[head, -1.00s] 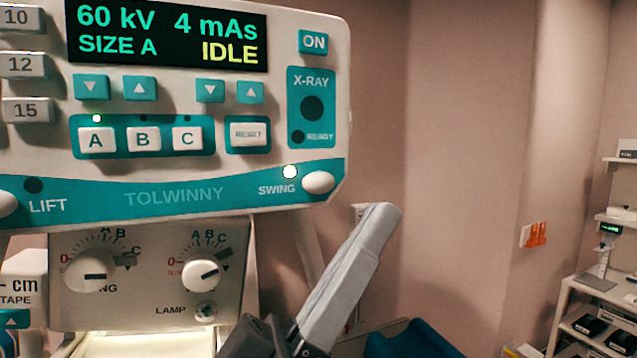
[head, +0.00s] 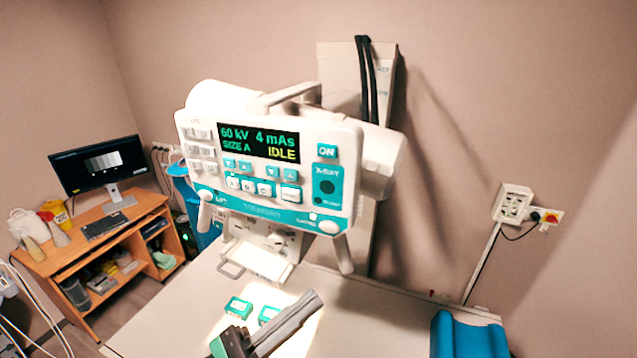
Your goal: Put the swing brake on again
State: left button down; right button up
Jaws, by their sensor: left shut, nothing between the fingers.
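The x-ray head's control panel (head: 262,212) faces me in the middle of the head view. Its display (head: 259,142) reads 60 kV, 4 mAs, SIZE A, IDLE. The white swing brake knob (head: 329,227) is at the panel's lower right, and the small swing lamp (head: 312,217) beside it looks lit. A handle hangs below each lower corner. My left gripper (head: 314,298) is shut and empty, below the panel and in front of the table, apart from the knob. My right gripper is not in view.
Two small teal-and-white boxes (head: 238,307) lie on the lit white table (head: 385,320) near my left gripper. A blue cushion (head: 466,336) is at the lower right. A wooden desk (head: 95,250) with a monitor (head: 97,165) stands at the left. A wall socket box (head: 512,204) is at the right.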

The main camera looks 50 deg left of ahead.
pick_arm(q)
jog(key=shift+a+r+n+y+p, duration=0.2)
jog(key=shift+a+r+y+p, duration=0.15)
jog(key=shift+a, duration=0.25)
jog(key=shift+a+r+n+y+p, duration=0.2)
jog(key=shift+a+r+y, duration=0.1)
jog(key=shift+a, duration=0.25)
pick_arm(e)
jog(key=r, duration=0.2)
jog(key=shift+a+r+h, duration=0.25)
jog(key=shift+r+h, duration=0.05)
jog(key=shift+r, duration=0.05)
pick_arm(q)
jog(key=b, duration=0.2)
send_near(329, 227)
jog(key=w+d+r, duration=0.3)
jog(key=w, duration=0.1)
jog(key=shift+w+r, duration=0.2)
jog(key=shift+w, duration=0.05)
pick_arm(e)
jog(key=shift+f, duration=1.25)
